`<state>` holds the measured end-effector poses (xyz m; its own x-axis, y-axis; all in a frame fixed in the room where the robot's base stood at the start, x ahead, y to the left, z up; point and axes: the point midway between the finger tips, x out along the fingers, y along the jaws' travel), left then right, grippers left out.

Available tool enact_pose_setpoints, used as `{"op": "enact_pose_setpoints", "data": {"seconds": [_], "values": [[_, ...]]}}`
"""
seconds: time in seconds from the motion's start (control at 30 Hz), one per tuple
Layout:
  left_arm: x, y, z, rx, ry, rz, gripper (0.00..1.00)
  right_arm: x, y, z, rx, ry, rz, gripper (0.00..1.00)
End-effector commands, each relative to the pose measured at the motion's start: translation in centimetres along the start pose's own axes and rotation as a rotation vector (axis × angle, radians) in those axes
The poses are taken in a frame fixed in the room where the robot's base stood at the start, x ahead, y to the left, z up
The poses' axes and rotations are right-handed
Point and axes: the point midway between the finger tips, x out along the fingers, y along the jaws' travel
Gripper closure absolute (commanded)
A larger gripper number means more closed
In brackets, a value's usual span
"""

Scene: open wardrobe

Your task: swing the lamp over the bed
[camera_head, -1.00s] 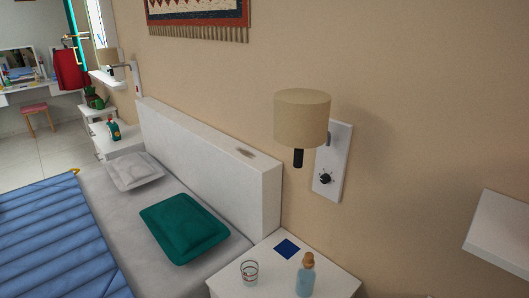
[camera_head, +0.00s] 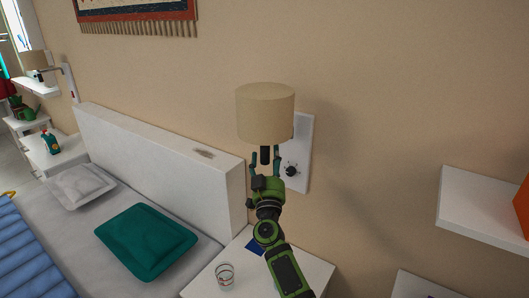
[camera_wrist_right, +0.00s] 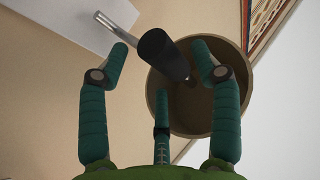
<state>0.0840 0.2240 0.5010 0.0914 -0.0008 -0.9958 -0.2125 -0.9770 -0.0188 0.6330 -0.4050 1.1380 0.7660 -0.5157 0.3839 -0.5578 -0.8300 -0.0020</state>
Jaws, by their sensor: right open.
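The lamp has a beige drum shade (camera_head: 265,113) and a black handle (camera_head: 265,155) below it, in front of a white wall plate (camera_head: 302,152) with a black knob (camera_head: 291,171). My right gripper (camera_head: 265,160) is open just below the shade, its fingers on either side of the black handle. In the right wrist view the handle (camera_wrist_right: 163,54) shows between the spread fingertips of the gripper (camera_wrist_right: 160,58), with the shade's inside (camera_wrist_right: 195,105) behind it. Contact cannot be told. The bed (camera_head: 85,235) lies to the left, with a green pillow (camera_head: 147,240). My left gripper is out of view.
A white headboard (camera_head: 160,150) stands along the wall left of the lamp. A nightstand (camera_head: 310,270) below my right arm holds a glass (camera_head: 225,273) and a blue square (camera_head: 262,243). A white shelf (camera_head: 480,205) juts out at the right.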

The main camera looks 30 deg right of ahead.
Motion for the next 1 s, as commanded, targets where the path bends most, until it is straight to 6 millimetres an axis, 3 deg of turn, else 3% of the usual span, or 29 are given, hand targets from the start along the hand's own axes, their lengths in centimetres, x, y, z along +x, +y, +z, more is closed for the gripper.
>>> {"op": "enact_pose_setpoints", "data": {"seconds": [0.2, 0.5, 0.53, 0.67, 0.7, 1.0], "values": [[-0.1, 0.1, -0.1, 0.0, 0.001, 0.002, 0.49, 2.3, 0.0, 0.0, -0.001, 0.0, -0.001, 0.36], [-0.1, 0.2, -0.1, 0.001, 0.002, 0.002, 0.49, 2.5, -0.1, 0.1, 0.0, -0.002, -0.001, 0.36], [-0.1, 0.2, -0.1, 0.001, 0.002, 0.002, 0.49, 2.5, -0.1, 0.1, 0.0, -0.002, -0.002, 0.44], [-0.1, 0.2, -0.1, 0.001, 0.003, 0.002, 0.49, 2.5, -0.1, 0.1, 0.0, -0.002, -0.003, 0.96], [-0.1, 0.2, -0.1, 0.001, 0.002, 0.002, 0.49, 2.5, -0.1, 0.1, 0.0, -0.003, -0.004, 1.0], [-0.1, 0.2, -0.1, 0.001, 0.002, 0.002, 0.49, 2.4, -0.2, 0.2, 0.0, -0.005, -0.017, 1.0]]}}
